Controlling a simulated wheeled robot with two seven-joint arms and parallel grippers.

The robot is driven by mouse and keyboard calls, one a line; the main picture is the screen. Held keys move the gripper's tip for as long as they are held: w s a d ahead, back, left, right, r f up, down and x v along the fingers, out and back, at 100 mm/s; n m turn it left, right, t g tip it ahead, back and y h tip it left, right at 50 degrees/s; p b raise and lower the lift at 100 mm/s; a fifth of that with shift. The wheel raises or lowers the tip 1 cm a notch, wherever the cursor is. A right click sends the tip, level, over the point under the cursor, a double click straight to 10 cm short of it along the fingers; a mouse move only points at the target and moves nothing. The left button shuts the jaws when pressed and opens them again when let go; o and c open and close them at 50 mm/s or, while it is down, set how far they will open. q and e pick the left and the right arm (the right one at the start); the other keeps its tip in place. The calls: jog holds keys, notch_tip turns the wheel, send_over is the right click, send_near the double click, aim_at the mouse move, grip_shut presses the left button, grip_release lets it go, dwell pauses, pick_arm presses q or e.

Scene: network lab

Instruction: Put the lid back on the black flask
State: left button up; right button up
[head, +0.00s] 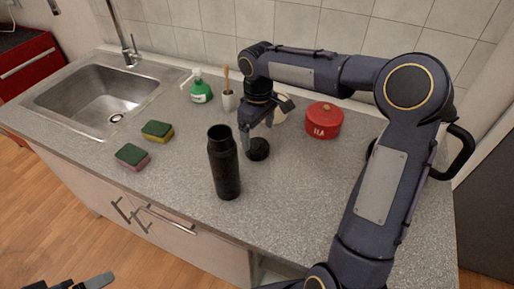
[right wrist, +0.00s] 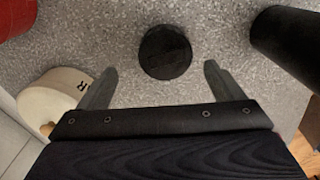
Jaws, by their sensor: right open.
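The black flask (head: 224,165) stands upright and uncapped near the counter's front edge; part of it shows at the upper right in the right wrist view (right wrist: 292,42). Its round black lid (head: 258,150) lies on the counter to the flask's right. In the right wrist view the lid (right wrist: 165,52) sits just beyond and between the fingertips. My right gripper (head: 266,128) is open and empty, above the lid and not closed on it. Part of my left gripper (head: 78,284) shows at the bottom left, away from the counter; its opening is unclear.
A red canister (head: 323,121) and a cream pot (right wrist: 55,97) stand near the right gripper. A green soap bottle (head: 200,91) and a brush holder (head: 229,101) are at the back. Two sponges (head: 157,131) (head: 132,157) lie left, near the sink (head: 95,98).

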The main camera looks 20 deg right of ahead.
aim_at(257, 145)
jog(key=f, duration=0.5)
jog(key=shift+s+a, duration=0.25)
jog(key=c, duration=1.1)
notch_tip(257, 145, up, 10)
jog(key=shift+c, duration=0.2)
